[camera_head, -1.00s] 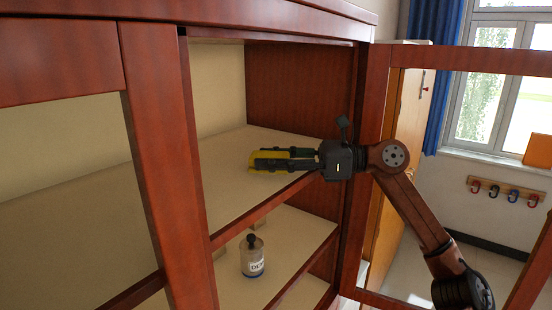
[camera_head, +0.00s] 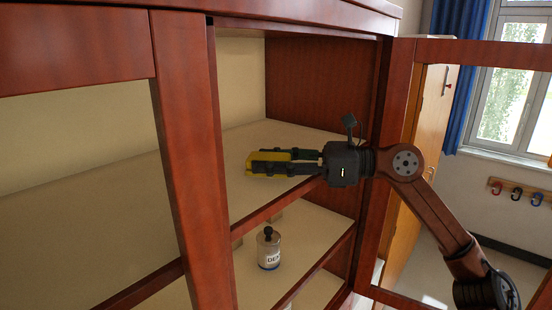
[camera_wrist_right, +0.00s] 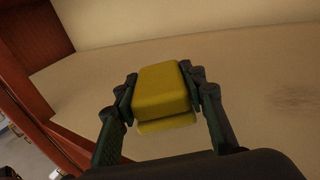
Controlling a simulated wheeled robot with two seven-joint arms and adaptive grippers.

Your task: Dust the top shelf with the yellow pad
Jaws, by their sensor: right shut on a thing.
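The yellow pad (camera_head: 268,157) is held in my right gripper (camera_head: 262,163), inside the open cabinet bay. In the right wrist view the pad (camera_wrist_right: 164,92) sits between both fingers (camera_wrist_right: 160,98), which are shut on its sides. The top shelf (camera_head: 236,198) is a pale board under the pad. In the wrist view the shelf (camera_wrist_right: 245,85) has a darker smudged patch (camera_wrist_right: 298,92) at the right. I cannot tell whether the pad touches the shelf. My left gripper is not in view.
A red-brown post (camera_head: 190,150) stands left of the bay. The open door frame (camera_head: 398,110) is at the right, near my right arm. A labelled bottle (camera_head: 269,252) stands on the shelf below. Hooks (camera_head: 515,194) hang on the far wall.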

